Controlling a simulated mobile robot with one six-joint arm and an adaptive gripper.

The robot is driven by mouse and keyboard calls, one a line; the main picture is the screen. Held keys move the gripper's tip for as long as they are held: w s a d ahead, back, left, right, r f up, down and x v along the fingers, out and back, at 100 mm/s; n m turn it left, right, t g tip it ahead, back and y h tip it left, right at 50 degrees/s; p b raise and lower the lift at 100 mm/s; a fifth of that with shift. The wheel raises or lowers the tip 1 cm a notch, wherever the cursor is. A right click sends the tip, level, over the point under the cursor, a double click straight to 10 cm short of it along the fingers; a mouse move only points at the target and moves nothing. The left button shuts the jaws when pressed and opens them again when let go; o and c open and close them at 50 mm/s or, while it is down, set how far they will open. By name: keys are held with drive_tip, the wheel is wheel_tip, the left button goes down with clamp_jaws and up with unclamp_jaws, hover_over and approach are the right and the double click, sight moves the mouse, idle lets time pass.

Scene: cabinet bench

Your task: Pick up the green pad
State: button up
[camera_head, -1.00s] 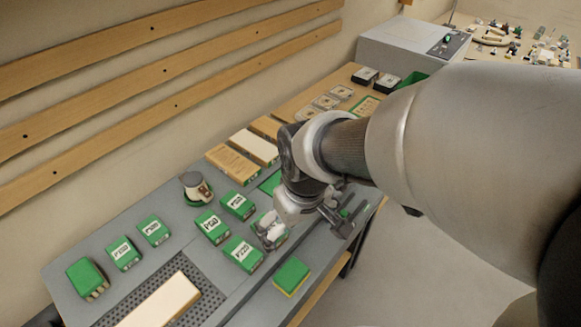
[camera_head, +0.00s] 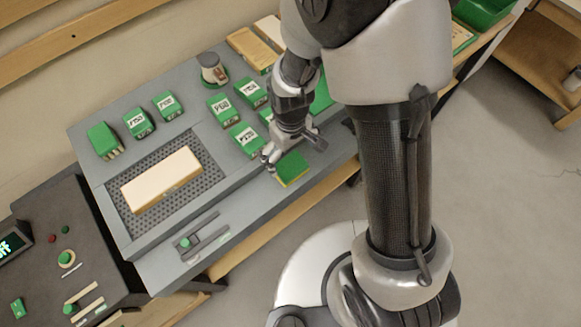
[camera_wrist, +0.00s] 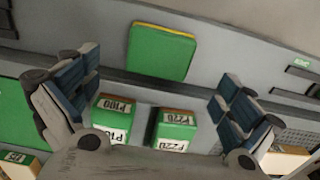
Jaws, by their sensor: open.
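The green pad (camera_head: 291,168) has a thin yellow edge and lies flat near the front edge of the grey bench. In the wrist view the green pad (camera_wrist: 161,52) shows at the top middle, beyond the fingertips. My gripper (camera_head: 285,158) hangs over the bench just beside the pad, at its upper left in the head view. In the wrist view my gripper (camera_wrist: 155,95) has its two fingers wide apart with nothing between them. The pad appears apart from the fingers.
A perforated tray (camera_head: 205,190) holds a pale block (camera_head: 161,180). A dark control panel (camera_head: 65,250) stands at lower left. The bench front edge lies just past the pad.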

sight(290, 165)
wheel_tip(290, 165, down, 8)
drive_tip(key=b, duration=0.2)
drive_tip(key=shift+r+b, duration=0.2)
drive_tip(key=shift+b, duration=0.15)
drive_tip(key=shift+r, duration=0.1)
drive_tip(key=c, duration=1.2)
